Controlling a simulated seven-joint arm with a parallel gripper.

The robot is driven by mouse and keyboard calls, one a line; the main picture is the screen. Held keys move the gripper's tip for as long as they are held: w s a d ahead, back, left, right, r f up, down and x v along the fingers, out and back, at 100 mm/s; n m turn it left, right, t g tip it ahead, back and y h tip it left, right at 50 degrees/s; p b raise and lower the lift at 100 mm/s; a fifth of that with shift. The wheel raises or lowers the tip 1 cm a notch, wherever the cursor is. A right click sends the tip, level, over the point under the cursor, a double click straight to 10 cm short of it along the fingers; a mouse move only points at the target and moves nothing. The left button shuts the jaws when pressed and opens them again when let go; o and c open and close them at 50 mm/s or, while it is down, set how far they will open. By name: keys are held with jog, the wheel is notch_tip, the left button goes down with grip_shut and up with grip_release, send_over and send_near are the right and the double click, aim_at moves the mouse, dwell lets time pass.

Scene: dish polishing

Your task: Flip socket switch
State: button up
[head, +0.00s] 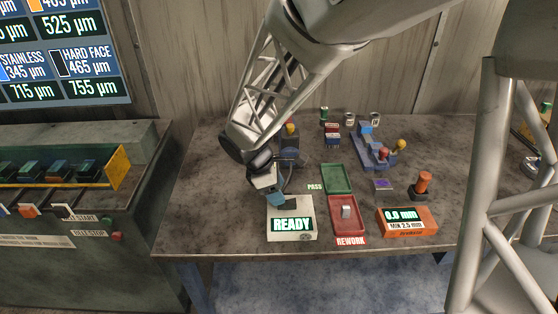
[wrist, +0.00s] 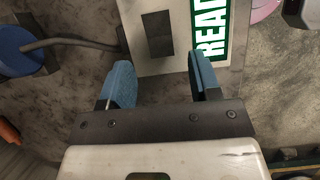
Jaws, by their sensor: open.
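A pale box with a green and white READY label (head: 291,225) stands near the table's front edge, below my gripper (head: 276,200). In the wrist view the same box (wrist: 185,63) lies beyond my blue fingertips (wrist: 160,82), which are apart with nothing between them. A dark rectangular patch (wrist: 158,33) shows on the box top, ahead of the gap between the fingers. I cannot tell whether this patch is the socket switch; no part is clearly recognisable as one.
A red REWORK tray (head: 334,228) holding a small grey piece (head: 346,212) is right of the box. A green tray (head: 337,179) is behind it, and an orange gauge (head: 407,222) is farther right. A blue round thing with a grey cable (wrist: 16,50) is at left in the wrist view.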

aim_at(287, 204)
jog(key=shift+x, duration=2.15)
